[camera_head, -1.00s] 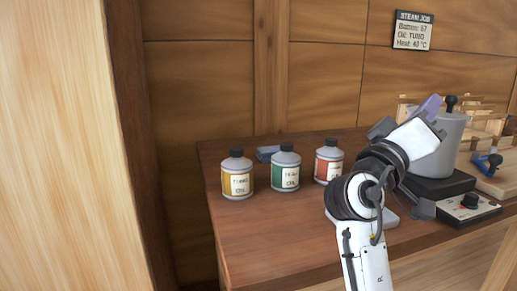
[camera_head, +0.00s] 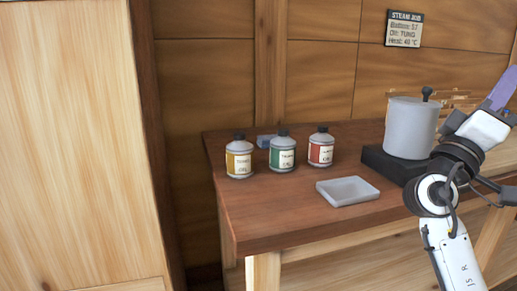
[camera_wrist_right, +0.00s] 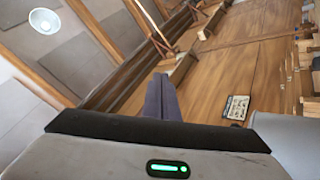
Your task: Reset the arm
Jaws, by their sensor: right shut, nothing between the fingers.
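My right arm reaches in from the lower right of the head view, bent at the elbow. Its gripper (camera_head: 505,88) is at the right edge, raised beside the grey pot, with purple fingers. In the right wrist view the fingers (camera_wrist_right: 161,95) are pressed together with nothing held, and point toward the wooden wall and ceiling. My left gripper is not in view.
A sign (camera_head: 404,29) hangs behind.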

